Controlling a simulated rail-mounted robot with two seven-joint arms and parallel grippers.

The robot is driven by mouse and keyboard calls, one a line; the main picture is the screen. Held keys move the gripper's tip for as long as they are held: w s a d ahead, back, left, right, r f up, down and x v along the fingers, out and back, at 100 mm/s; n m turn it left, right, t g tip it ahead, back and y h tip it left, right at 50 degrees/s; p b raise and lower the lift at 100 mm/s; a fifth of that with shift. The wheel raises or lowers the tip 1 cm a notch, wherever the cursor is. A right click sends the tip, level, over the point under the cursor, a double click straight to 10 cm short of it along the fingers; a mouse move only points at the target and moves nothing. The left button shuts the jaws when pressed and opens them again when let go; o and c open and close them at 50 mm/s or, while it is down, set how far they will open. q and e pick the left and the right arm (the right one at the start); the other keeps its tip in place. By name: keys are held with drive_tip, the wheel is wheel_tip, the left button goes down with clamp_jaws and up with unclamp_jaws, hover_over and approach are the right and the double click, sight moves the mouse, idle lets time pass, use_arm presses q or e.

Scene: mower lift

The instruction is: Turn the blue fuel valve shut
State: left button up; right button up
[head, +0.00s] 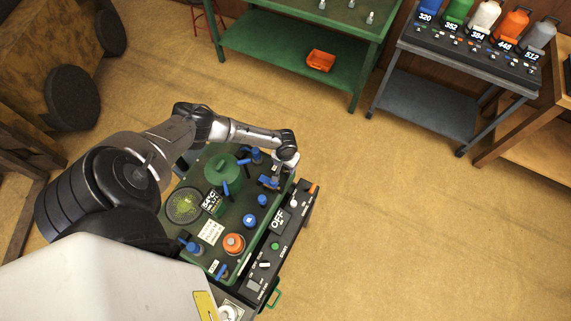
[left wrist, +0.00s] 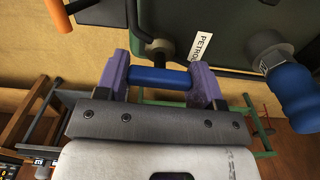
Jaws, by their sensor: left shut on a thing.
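The blue fuel valve handle (left wrist: 160,77) is a short blue bar on a dark stem, beside a white label reading PETROL (left wrist: 202,46). My left gripper (left wrist: 161,80) has its two purple fingers at the bar's two ends and is shut on it. In the head view my left gripper (head: 272,177) reaches down to the upper right edge of the green machine (head: 220,212), where its wrist partly covers the valve. My right gripper is not in view.
A green bench (head: 290,45) and a grey cart (head: 430,100) stand behind. The floor to the right is clear.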

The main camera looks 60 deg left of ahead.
use_arm(q)
drive_tip(key=m, duration=0.4)
drive_tip(key=shift+m, duration=0.4)
drive_tip(key=m, duration=0.4)
drive_tip(key=shift+b, duration=0.35)
drive_tip(key=m, duration=0.5)
drive_tip(key=shift+b, duration=0.4)
drive_tip(key=shift+m+b, duration=0.4)
drive_tip(key=shift+m, duration=1.4)
drive_tip(key=o, duration=0.9)
drive_tip(key=shift+r, duration=0.1)
